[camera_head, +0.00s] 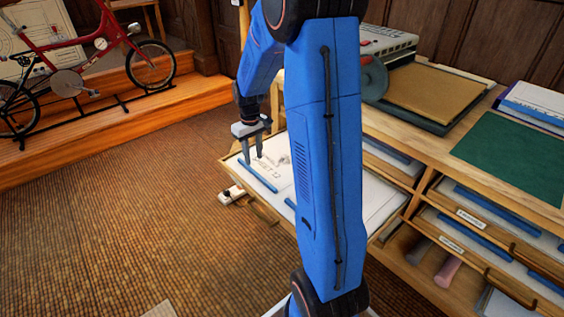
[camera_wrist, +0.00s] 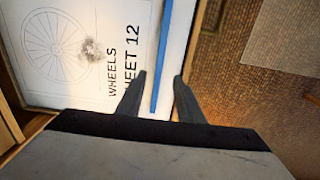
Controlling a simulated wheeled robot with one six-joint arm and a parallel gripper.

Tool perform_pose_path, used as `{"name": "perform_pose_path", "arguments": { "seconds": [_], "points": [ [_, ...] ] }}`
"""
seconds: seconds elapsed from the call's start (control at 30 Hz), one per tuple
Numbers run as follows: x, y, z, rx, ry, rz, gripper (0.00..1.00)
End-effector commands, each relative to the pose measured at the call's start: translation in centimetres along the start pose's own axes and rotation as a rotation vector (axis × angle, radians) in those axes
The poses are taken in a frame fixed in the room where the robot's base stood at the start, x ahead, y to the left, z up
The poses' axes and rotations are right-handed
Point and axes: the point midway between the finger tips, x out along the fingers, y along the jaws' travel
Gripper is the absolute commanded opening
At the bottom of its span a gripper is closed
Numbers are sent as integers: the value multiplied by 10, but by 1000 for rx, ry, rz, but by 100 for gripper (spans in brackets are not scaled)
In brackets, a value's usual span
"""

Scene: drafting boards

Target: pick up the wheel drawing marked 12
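The wheel drawing (camera_wrist: 85,80) is a white sheet with a spoked wheel, a grey smudge and the words "WHEELS" and "SHEET 12", partly cut off. It lies in a pulled-out wooden drawer (camera_head: 375,237), where the sheet (camera_head: 272,160) also shows in the head view behind my arm. A blue strip (camera_wrist: 163,55) runs along the sheet near its edge; it also shows in the head view (camera_head: 258,174). My gripper (camera_wrist: 160,85) is open, its fingers on either side of the blue strip. The fingers look close above the sheet; I cannot tell if they touch. My arm hides the middle of the drawer.
A wooden cabinet with labelled drawers (camera_head: 470,218) stands at the right, with a green mat (camera_head: 515,155) and a brown board (camera_head: 425,92) on top. A red bicycle (camera_head: 75,50) stands on a wooden platform at the left. The tiled floor (camera_head: 110,220) between is mostly clear.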

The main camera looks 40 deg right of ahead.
Motion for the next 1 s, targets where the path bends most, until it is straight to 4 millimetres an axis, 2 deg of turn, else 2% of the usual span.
{"name": "perform_pose_path", "arguments": {
  "seconds": [0.1, 0.37, 0.6, 0.7, 0.97, 1.0],
  "points": [
    [14, 0, 0, 0, -1, 0, 34],
    [30, 0, 1, 0, -2, -1, 34],
    [62, 1, 3, 0, -2, -1, 34],
    [70, 1, 3, 0, 0, -1, 34],
    [73, 1, 3, 0, 1, -1, 34],
    [73, 1, 3, 0, 1, -1, 31]
  ]
}}
